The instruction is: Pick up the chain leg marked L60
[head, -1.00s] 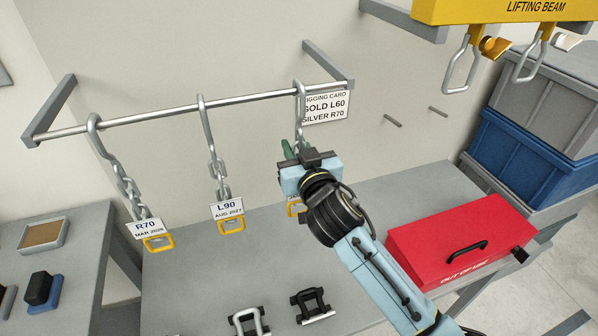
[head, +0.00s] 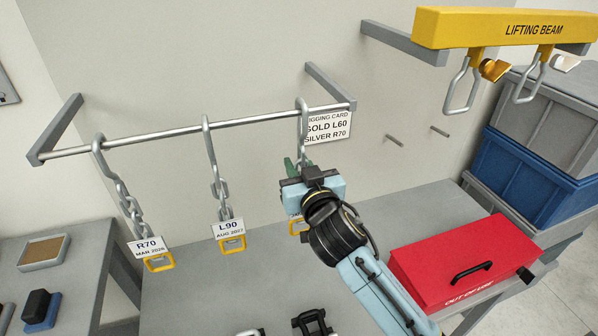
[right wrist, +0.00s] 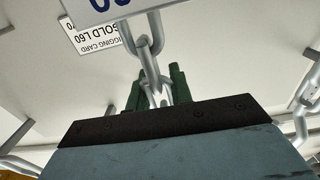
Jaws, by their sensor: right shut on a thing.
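Three chain legs hang by hooks from a steel rail (head: 250,122). The left one is tagged R70 (head: 147,246), the middle one L90 (head: 227,229). The rightmost chain leg (head: 302,128) hangs near the rail's right end, its lower part and tag mostly hidden behind my right gripper (head: 297,168). Its hook is still over the rail. In the right wrist view, my green fingers (right wrist: 160,92) are shut on this chain (right wrist: 150,62). Its tag (right wrist: 100,8) is cut off by the top edge, so its full marking cannot be read. My left gripper is not in view.
A rigging card (head: 328,126) behind the chain reads GOLD L60, SILVER R70. A yellow lifting beam (head: 500,27) with hanging links is at upper right. A red OUT OF USE box (head: 455,262) stands on the grey bench (head: 210,285). Shackles (head: 312,322) lie in front.

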